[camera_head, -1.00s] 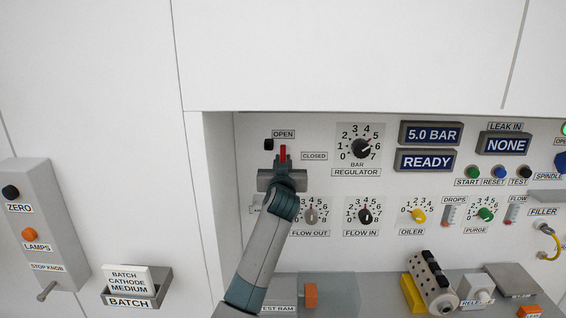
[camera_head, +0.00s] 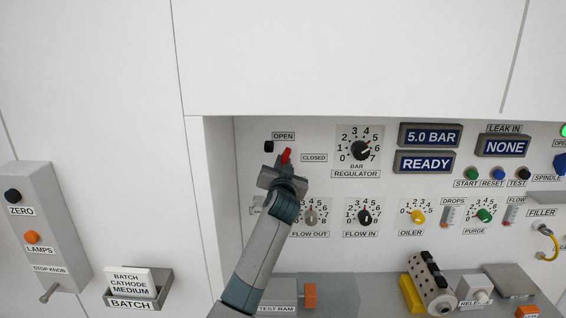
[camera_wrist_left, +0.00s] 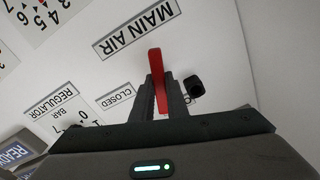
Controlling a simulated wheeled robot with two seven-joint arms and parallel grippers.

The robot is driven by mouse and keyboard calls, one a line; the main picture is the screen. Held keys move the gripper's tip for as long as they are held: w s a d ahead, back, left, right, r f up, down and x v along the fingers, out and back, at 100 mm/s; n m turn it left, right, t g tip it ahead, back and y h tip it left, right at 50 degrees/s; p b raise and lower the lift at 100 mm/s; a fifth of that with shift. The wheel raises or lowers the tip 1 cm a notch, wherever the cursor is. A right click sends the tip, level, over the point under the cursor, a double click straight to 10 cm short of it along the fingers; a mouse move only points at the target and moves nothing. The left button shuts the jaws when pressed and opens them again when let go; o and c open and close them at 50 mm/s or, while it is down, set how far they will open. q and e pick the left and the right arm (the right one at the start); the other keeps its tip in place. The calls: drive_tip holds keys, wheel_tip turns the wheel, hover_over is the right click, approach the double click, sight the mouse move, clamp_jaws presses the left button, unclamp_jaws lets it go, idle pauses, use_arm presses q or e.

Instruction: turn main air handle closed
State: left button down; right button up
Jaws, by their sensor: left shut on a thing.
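The main air handle is a red lever (camera_head: 286,155) on the white panel, just below the OPEN label (camera_head: 283,136) and left of the CLOSED label (camera_head: 314,158). In the head view it leans slightly to the right of upright. My left gripper (camera_head: 284,164) is shut on the red handle. The left wrist view shows the handle (camera_wrist_left: 158,70) between the two dark fingers (camera_wrist_left: 157,98), with the MAIN AIR label beyond it. A small black peg (camera_wrist_left: 194,86) stands beside the fingers. The handle's pivot is hidden behind my gripper. My right gripper is not in view.
The regulator dial (camera_head: 360,150) is to the right, and the FLOW OUT knob (camera_head: 311,216) is below right of my gripper. The recess's left wall (camera_head: 218,200) is close to my left arm. A ledge below carries an orange block (camera_head: 310,295).

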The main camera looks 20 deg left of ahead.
use_arm(q)
drive_tip(key=m+p, duration=0.1)
drive_tip(key=m, duration=0.2)
drive_tip(key=shift+m, duration=0.4)
drive_tip(key=m+p, duration=0.2)
drive_tip(key=m, duration=0.1)
drive_tip(key=shift+m, duration=0.3)
drive_tip(key=m+p, duration=0.2)
drive_tip(key=m, duration=0.1)
drive_tip(key=shift+d+m, duration=0.1)
drive_tip(key=shift+m, duration=0.2)
drive_tip(key=shift+f+m+p, duration=0.1)
drive_tip(key=shift+m+p, duration=0.7)
drive_tip(key=shift+m, duration=0.7)
drive_tip(key=c, duration=1.7)
unclamp_jaws()
drive_tip(key=shift+c, duration=0.2)
drive_tip(key=shift+s, duration=0.1)
